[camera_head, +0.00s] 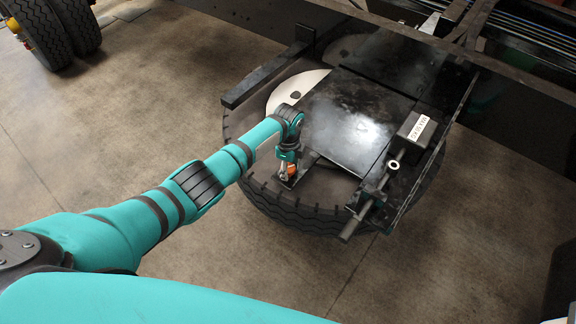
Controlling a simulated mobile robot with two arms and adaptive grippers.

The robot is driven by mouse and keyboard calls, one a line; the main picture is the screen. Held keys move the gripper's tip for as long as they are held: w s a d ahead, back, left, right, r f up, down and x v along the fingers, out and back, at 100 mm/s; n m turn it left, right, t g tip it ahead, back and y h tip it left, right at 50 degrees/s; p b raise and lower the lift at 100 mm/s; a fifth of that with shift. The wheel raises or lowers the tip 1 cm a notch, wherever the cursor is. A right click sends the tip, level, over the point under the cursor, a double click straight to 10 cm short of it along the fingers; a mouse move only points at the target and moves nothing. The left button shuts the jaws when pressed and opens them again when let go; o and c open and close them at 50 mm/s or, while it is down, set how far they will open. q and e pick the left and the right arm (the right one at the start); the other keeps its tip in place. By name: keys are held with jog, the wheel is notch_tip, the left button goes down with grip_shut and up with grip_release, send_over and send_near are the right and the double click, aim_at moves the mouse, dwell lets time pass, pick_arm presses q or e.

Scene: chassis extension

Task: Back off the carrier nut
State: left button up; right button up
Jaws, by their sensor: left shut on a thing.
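My left gripper (287,174) points down at the front left of the spare wheel carrier, at the edge of its dark plate (350,118). It is shut on a small orange part, which I take to be the carrier nut (291,169); the fingers hide much of it. The spare wheel (300,215) lies flat beneath the plate, with a pale rim disc (292,92) showing at the left. My right gripper is not in view.
A winch-like rod (368,205) and a labelled grey box (417,129) stand at the carrier's right side. Dark chassis rails (480,45) cross above. Twin tyres (55,30) stand at the far left. The concrete floor (150,100) is clear on the left.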

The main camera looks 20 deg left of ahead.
pick_arm(q)
jog(key=n, duration=0.2)
jog(key=n+p, duration=0.1)
jog(key=n, duration=0.1)
jog(key=shift+w+r+n, duration=0.1)
jog(key=shift+r+n, duration=0.1)
jog(key=shift+n, duration=0.1)
jog(key=n+p, duration=0.1)
jog(key=n, duration=0.3)
jog(key=shift+n, duration=0.3)
jog(key=n+p, duration=0.1)
jog(key=n, duration=0.3)
jog(key=shift+n, duration=0.3)
jog(key=n, duration=0.4)
jog(key=shift+w+p, duration=0.1)
jog(key=shift+p, duration=0.3)
jog(key=n, duration=1)
jog(key=shift+p, duration=0.3)
jog(key=n, duration=0.9)
jog(key=shift+a+n, duration=0.1)
jog(key=shift+n, duration=0.2)
